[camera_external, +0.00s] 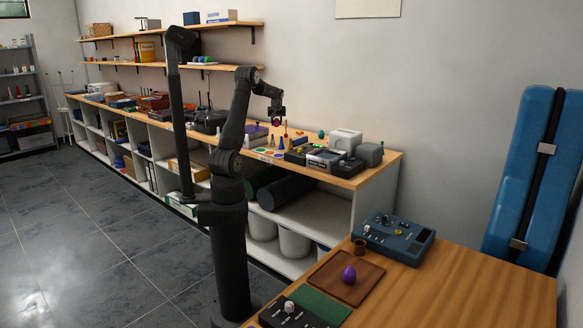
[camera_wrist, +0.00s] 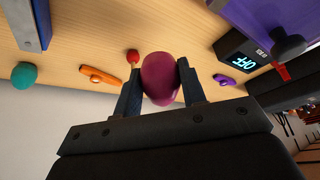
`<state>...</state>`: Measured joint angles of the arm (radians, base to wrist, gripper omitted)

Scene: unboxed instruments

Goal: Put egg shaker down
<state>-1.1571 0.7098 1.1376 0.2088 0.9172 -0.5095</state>
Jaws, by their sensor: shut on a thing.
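A magenta egg shaker (camera_wrist: 160,80) is between the two fingers of my gripper (camera_wrist: 158,72) in the wrist view. My gripper is shut on it and holds it above the wooden shelf top. In the external view my gripper (camera_external: 277,114) is over the long shelf unit's top, with the small magenta egg (camera_external: 276,122) just visible at its tip. A purple egg (camera_external: 349,274) rests on a brown square tray (camera_external: 333,288) on the near table, far from my gripper. A teal egg (camera_wrist: 24,75) lies on the shelf top in the wrist view.
The wrist view shows an orange instrument (camera_wrist: 102,75), a small red ball-ended thing (camera_wrist: 133,56), a small purple instrument (camera_wrist: 224,79) and a black device with a lit display (camera_wrist: 245,52) around the held egg. A white box (camera_external: 345,140) stands farther right on the shelf top.

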